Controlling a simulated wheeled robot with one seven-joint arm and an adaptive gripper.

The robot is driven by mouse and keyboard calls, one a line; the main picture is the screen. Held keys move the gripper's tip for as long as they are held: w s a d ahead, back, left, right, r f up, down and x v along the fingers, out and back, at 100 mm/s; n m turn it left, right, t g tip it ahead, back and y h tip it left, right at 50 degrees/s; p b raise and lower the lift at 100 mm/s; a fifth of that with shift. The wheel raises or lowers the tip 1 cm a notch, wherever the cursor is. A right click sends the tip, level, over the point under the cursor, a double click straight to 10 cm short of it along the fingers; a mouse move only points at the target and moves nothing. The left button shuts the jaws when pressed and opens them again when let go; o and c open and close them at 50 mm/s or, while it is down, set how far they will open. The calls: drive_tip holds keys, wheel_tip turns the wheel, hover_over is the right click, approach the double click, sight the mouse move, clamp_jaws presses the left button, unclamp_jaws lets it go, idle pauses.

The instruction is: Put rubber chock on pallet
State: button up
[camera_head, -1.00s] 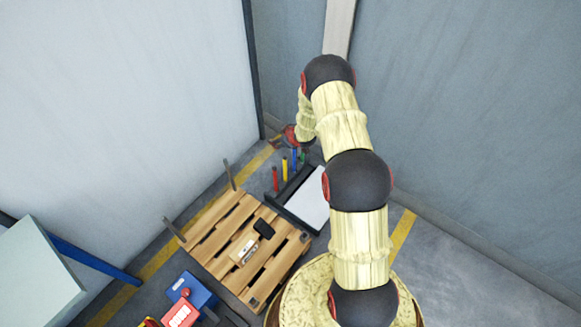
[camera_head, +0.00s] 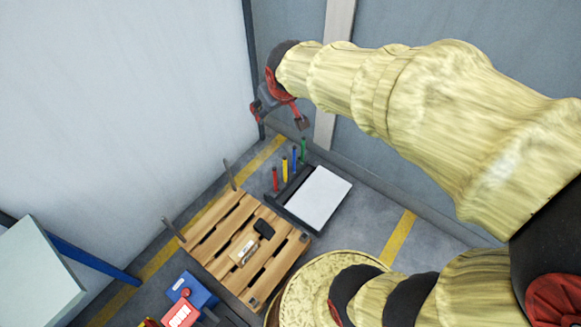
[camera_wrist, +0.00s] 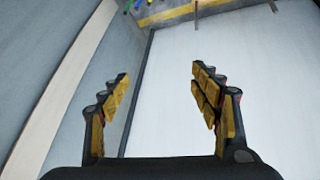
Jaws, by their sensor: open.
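The wooden pallet (camera_head: 208,243) lies on the floor at the lower middle of the head view. A small black block (camera_head: 264,229), which looks like the rubber chock, rests on its slats toward the right. My gripper (camera_head: 279,116) is raised near the wall corner, above and apart from the pallet. Its fingers are spread with nothing between them, and this shows in the wrist view (camera_wrist: 160,82) too. Neither chock nor pallet shows in the wrist view.
A pale labelled item (camera_head: 244,250) lies on the pallet beside the black block. Upright posts stand at the pallet's far left edge. Several coloured sticks (camera_head: 285,169) stand beside a black tray with a white sheet (camera_head: 318,198). A blue box (camera_head: 194,290) is at lower left.

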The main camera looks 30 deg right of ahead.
drive_tip(key=s+a+r, duration=0.1)
drive_tip(key=s+a, duration=0.2)
drive_tip(key=s, duration=0.7)
drive_tip(key=s+a+r+g+y, duration=0.1)
drive_tip(key=s+a, duration=0.3)
drive_tip(key=s, duration=0.6)
drive_tip(key=shift+s+r+m+y, duration=0.15)
drive_tip(key=shift+m+y, duration=0.15)
drive_tip(key=shift+a+r, duration=0.1)
